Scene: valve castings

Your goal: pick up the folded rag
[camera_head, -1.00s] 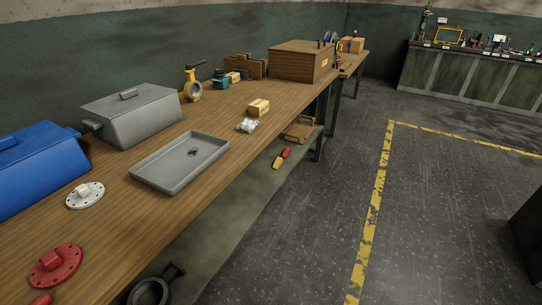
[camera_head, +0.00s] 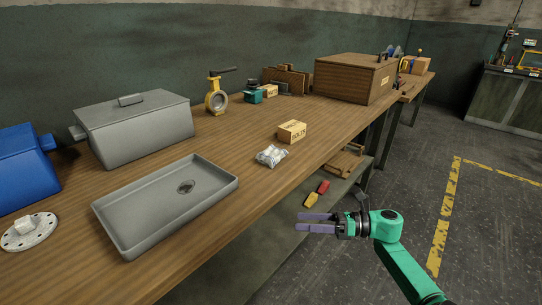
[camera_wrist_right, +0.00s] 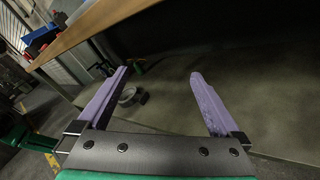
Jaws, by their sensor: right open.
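I cannot make out a clearly folded rag in these views. A crumpled whitish bundle (camera_head: 271,155) lies on the wooden workbench (camera_head: 240,195) beside a small carton; I cannot tell if it is cloth or a plastic bag. My right gripper (camera_head: 300,221) is open and empty. It is out in front of the bench's front edge, to the right of and nearer than the bundle, touching nothing. In the right wrist view its two purple fingers (camera_wrist_right: 160,74) are spread apart, with the bench edge and lower shelf beyond. My left gripper is not in view.
A grey tray (camera_head: 112,216), a grey lidded box (camera_head: 140,132), a blue box (camera_head: 22,172) and a white flange (camera_head: 30,231) stand on the bench. A carton (camera_head: 292,132) sits behind the bundle. Red (camera_head: 323,186) and yellow (camera_head: 311,200) items lie on the lower shelf.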

